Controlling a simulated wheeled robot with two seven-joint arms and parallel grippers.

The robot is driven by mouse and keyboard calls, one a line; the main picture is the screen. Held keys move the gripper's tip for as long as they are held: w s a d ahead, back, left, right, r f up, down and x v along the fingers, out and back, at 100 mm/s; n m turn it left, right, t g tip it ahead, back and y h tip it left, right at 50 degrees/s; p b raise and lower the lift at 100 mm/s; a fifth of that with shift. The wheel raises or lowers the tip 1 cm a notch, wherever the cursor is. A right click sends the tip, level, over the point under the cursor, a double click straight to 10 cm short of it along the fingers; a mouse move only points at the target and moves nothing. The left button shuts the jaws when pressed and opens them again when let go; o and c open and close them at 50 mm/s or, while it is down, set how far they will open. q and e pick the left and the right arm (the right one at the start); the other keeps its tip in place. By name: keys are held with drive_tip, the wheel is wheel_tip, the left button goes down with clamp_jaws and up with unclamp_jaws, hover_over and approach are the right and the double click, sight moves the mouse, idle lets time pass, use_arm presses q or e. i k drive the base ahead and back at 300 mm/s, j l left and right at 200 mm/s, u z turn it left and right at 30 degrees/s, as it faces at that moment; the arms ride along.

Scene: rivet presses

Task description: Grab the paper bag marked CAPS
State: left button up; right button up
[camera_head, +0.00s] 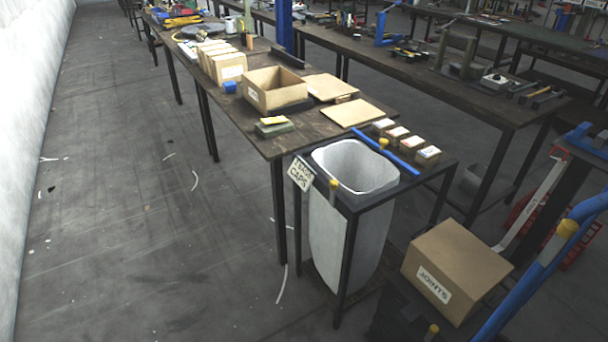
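A row of upright tan paper packets (218,58) stands on the long table; the front one bears a white label (233,71) too small to read. A tilted white tag (302,175), whose lower line seems to read CAPS, hangs at the corner of a dark metal stand. The stand holds a large open white sack or bin (355,205); I cannot tell if it is paper. Its rim is open at the top and its body hangs between the legs. Neither of my grippers is in view.
An open carton (273,91), flat cardboard sheets (359,112) and small labelled boxes (397,133) are on the tables. A closed carton marked JOINTS (456,270) sits at lower right, beside a blue bar (540,270). The floor (130,220) at left is mostly clear.

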sight(409, 147)
drive_tip(key=i+l+z, duration=0.15)
drive_tip(key=l, duration=0.15)
drive_tip(key=i+l+z, duration=0.2)
drive_tip(key=l+z, duration=0.15)
drive_tip(key=l, duration=0.25)
drive_tip(key=i+j, duration=0.45)
drive_tip(key=j, duration=0.1)
